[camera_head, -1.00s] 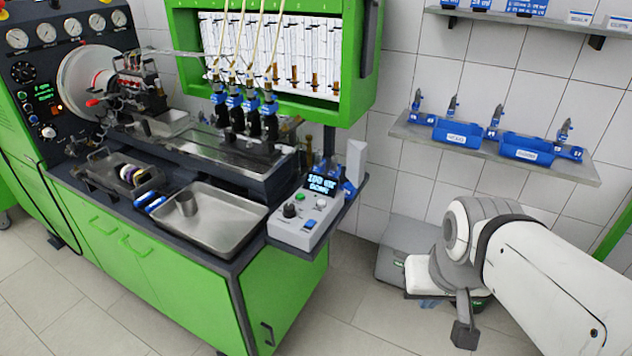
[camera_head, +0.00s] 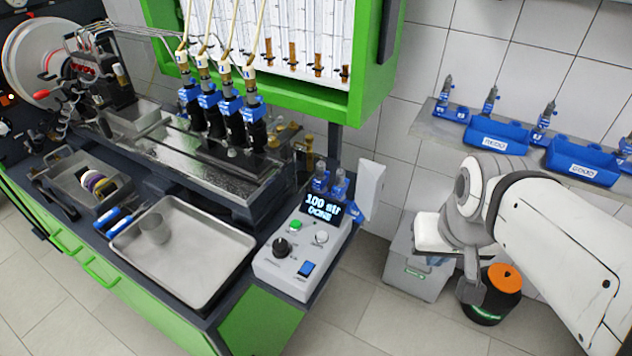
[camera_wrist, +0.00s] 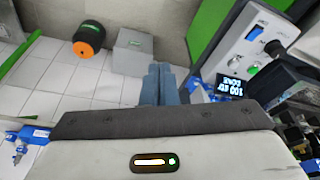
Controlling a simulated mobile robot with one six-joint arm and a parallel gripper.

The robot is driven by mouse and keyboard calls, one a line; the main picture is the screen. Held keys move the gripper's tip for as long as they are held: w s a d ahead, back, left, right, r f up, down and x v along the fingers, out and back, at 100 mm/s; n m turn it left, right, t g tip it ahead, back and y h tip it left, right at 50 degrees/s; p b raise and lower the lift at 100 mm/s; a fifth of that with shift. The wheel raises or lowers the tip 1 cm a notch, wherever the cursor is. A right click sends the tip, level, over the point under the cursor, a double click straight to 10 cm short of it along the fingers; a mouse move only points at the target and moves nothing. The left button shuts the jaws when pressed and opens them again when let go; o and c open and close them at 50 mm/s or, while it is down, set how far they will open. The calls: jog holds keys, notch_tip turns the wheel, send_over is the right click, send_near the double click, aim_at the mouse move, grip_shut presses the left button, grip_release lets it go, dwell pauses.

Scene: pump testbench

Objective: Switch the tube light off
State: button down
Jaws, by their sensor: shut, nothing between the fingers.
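The tube panel (camera_head: 281,22), a white backlit-looking board with upright graduated tubes, sits in a green frame at the top and looks bright. The grey control box (camera_head: 290,275) on the bench corner has a blue rocker switch (camera_head: 306,269), a black knob (camera_head: 281,247), a green button, a pale button and a lit display (camera_head: 322,207). In the wrist view, the blue switch (camera_wrist: 254,33) and display (camera_wrist: 230,86) show at right. My gripper (camera_wrist: 158,72) is shut and empty, pointing toward the floor area left of the box. Its fingertips are apart from the box.
A steel tray (camera_head: 183,255) lies left of the box. Injectors on a wall shelf (camera_head: 450,128) stand above my arm. A grey bin (camera_head: 412,268) and a black canister with an orange top (camera_head: 505,278) stand on the floor. Floor between bench and bin is open.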

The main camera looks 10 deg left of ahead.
jog(key=shift+s, duration=0.15)
jog(key=m+g+p, duration=0.2)
jog(key=m+g, duration=0.3)
send_over(305, 268)
jog(key=w+d, duration=0.1)
jog(key=w, duration=0.2)
notch_tip(305, 268, down, 4)
jog(key=shift+s+r+y, duration=0.2)
jog(key=shift+y, duration=0.2)
jog(key=shift+f, duration=0.1)
jog(key=f, duration=0.4)
jog(key=s+f, duration=0.1)
jog(key=f, duration=0.4)
jog(key=s+f+p, duration=0.1)
jog(key=f, duration=0.3)
jog(key=shift+s+a+f, duration=0.15)
jog(key=shift+a+f, duration=0.2)
jog(key=shift+a, duration=0.05)
